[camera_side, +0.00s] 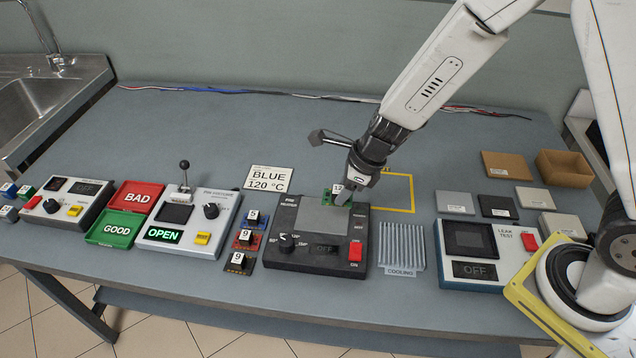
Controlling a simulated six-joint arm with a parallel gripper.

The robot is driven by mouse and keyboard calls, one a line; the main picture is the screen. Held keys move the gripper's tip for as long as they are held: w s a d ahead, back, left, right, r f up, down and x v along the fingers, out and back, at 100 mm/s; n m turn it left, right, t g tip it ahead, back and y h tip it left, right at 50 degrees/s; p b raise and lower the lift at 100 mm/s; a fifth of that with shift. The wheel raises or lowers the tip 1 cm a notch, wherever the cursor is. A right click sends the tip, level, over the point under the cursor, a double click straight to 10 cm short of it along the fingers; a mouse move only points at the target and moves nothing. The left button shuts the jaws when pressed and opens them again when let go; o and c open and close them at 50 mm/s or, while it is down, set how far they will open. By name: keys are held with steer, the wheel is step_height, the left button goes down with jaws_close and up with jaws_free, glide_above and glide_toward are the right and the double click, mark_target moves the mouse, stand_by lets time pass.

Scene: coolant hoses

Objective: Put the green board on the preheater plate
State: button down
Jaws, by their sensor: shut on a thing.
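The green board (328,197) carries a white block marked 12 and is at the back edge of the preheater. My gripper (343,195) is shut on the green board and partly hides it. The preheater plate (322,222) is a bare grey square on top of the dark preheater box (300,255). The board appears over or just behind the plate's back edge; I cannot tell whether it touches. The preheater has a knob, a dark display and a red switch on its front.
Boards in blue (253,219), red (246,239) and orange-black (238,262) stand left of the preheater. A card (269,178) reads BLUE 120 °C. The cooling rack (402,246) is close on the right. A yellow outlined area (412,194) lies behind. The leak tester (480,250) reads OFF.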

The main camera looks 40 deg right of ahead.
mark_target(330, 192)
steer(key=shift+w+a+f, duration=0.2)
steer(key=shift+w+f, duration=0.6)
steer(key=shift+f, duration=0.2)
steer(key=shift+w+a+f, duration=0.15)
steer(key=shift+w+f, duration=0.65)
steer(key=shift+f, duration=0.15)
steer(key=shift+w+f, duration=0.3)
steer(key=shift+f, duration=1.55)
steer(key=shift+f, duration=0.1)
steer(key=shift+c, duration=1.5)
jaws_free()
steer(key=shift+v, duration=6.15)
